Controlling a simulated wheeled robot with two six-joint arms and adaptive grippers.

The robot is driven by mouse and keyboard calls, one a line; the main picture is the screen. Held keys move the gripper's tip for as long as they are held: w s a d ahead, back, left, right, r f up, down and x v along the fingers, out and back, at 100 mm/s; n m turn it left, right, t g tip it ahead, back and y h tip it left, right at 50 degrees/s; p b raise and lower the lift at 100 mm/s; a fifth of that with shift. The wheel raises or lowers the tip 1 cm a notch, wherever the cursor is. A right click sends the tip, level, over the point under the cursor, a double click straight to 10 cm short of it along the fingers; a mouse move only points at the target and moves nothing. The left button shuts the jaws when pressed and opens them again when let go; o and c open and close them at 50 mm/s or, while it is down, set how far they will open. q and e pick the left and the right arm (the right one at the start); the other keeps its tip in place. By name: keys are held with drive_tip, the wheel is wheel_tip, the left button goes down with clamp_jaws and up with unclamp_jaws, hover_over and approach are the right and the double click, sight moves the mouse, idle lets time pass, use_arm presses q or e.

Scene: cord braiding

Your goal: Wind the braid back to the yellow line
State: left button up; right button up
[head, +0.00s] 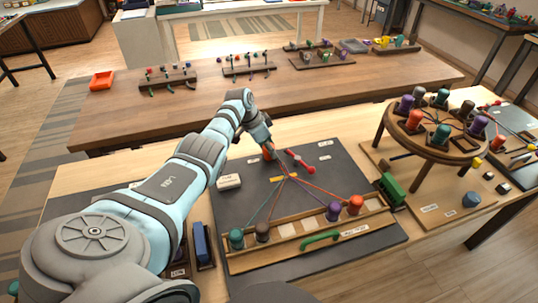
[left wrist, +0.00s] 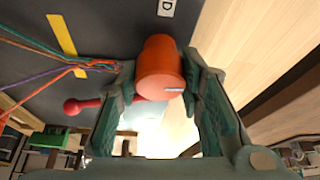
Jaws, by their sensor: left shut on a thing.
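My left gripper (head: 268,150) is at the far side of the dark mat (head: 240,205). In the left wrist view its fingers are shut on an orange-red cylinder (left wrist: 160,68). A crimson bar with a ball end (head: 300,162) lies beside it; the ball (left wrist: 72,106) also shows in the wrist view. The yellow line (head: 284,178), also in the wrist view (left wrist: 62,35), lies on the mat. Coloured cords (head: 312,188) converge near it; in the wrist view the cords (left wrist: 45,48) gather just past the line, toward the gripper. The short braided part is partly hidden by the finger.
A wooden rack (head: 290,240) at the mat's front holds teal, brown, purple and orange bobbins (head: 355,205). A round braiding stand (head: 445,150) with several bobbins is at right.

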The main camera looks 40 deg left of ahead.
use_arm(q)
drive_tip(key=shift+m+b, duration=0.7)
drive_tip(key=shift+b, duration=0.1)
drive_tip(key=o, duration=1.2)
drive_tip(key=shift+c, duration=0.2)
drive_tip(key=shift+r+h, duration=0.1)
drive_tip(key=shift+h, duration=0.2)
drive_tip(key=v, duration=1.2)
drive_tip(key=shift+w, duration=0.1)
